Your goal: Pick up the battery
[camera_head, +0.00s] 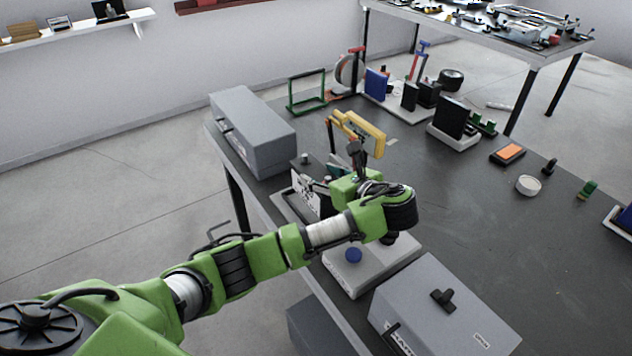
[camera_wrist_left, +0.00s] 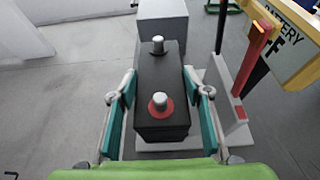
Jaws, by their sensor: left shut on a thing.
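The battery (camera_wrist_left: 163,75) is a black box with two grey terminals on top, the nearer one ringed in red. In the left wrist view it stands between the teal pads of my left gripper (camera_wrist_left: 160,85), which is shut on it from both sides. In the head view the battery (camera_head: 309,168) shows only in part behind my left gripper (camera_head: 334,172), near the table's left edge. A white base shows below the battery in the wrist view; I cannot tell whether they touch. My right gripper is out of view.
A yellow battery sign (camera_head: 364,133) on a stand rises close beside the gripper. A grey case (camera_head: 253,132) stands behind to the left, and another grey case (camera_head: 445,310) lies at the front.

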